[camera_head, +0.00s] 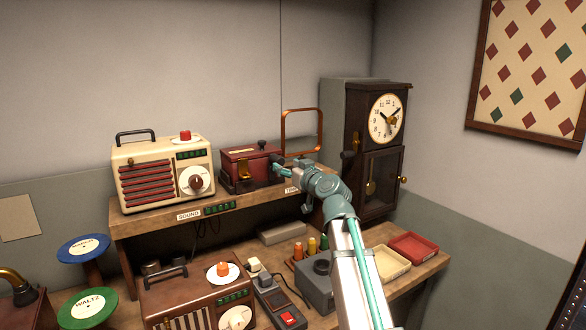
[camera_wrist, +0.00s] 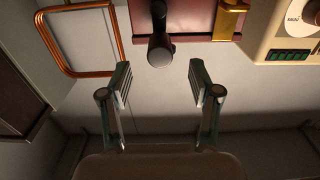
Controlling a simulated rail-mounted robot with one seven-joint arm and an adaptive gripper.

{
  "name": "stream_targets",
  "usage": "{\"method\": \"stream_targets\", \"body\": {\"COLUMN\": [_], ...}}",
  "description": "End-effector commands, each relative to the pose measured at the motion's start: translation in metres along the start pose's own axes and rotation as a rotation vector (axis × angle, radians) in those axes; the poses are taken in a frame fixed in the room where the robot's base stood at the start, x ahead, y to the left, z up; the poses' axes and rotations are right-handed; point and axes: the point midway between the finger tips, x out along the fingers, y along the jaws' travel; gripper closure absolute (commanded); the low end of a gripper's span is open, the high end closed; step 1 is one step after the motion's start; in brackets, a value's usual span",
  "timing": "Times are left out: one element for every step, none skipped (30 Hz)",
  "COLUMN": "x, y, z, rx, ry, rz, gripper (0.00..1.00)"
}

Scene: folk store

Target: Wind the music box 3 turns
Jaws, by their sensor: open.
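The music box is a dark red box (camera_head: 247,163) on the upper shelf, with a brass clasp on its front. It also shows at the top of the wrist view (camera_wrist: 188,15). A black crank with a rounded knob (camera_wrist: 160,50) sticks out from it there. My gripper (camera_wrist: 160,80) is open and empty. Its two fingers stand apart on either side of the line to the knob, which appears just past the fingertips, not between them. In the head view my gripper (camera_head: 281,170) is at the box's right side and partly hides the crank.
A cream radio (camera_head: 163,173) stands close on the left. A copper frame (camera_head: 301,112) and a dark wooden clock (camera_head: 376,150) stand on the right. Below are a brown radio (camera_head: 195,300), shallow trays (camera_head: 413,247) and colored pegs (camera_head: 311,245).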

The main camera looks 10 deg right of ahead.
Motion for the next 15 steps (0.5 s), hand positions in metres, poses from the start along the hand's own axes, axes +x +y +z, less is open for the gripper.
{"method": "stream_targets", "body": {"x": [0.008,0.011,0.015,0.019,0.022,0.026,0.029,0.033,0.037,0.040,0.044,0.048,0.051,0.055,0.059], "y": [0.000,0.000,0.001,0.001,0.001,0.001,0.001,0.001,0.001,0.001,0.001,0.000,0.000,0.000,0.001], "z": [-0.002,-0.002,-0.002,-0.002,-0.002,-0.002,-0.002,-0.002,-0.002,-0.002,-0.002,-0.003,-0.002,-0.002,-0.002], "rx": [0.001,0.001,0.000,0.000,0.000,0.000,0.000,0.000,0.000,0.000,0.000,0.000,0.000,0.001,0.001], "ry": [0.000,0.000,0.000,-0.001,-0.001,-0.002,-0.001,-0.001,-0.001,-0.001,-0.001,-0.001,-0.001,-0.001,-0.001], "rz": [-0.001,-0.001,-0.001,-0.001,-0.001,0.000,0.000,0.000,0.000,0.000,0.000,-0.001,-0.001,-0.001,-0.001], "gripper": [0.38,0.38,0.38,0.38,0.38,0.38,0.38,0.38,0.38,0.38,0.38,0.38,0.38,0.38,0.38]}}
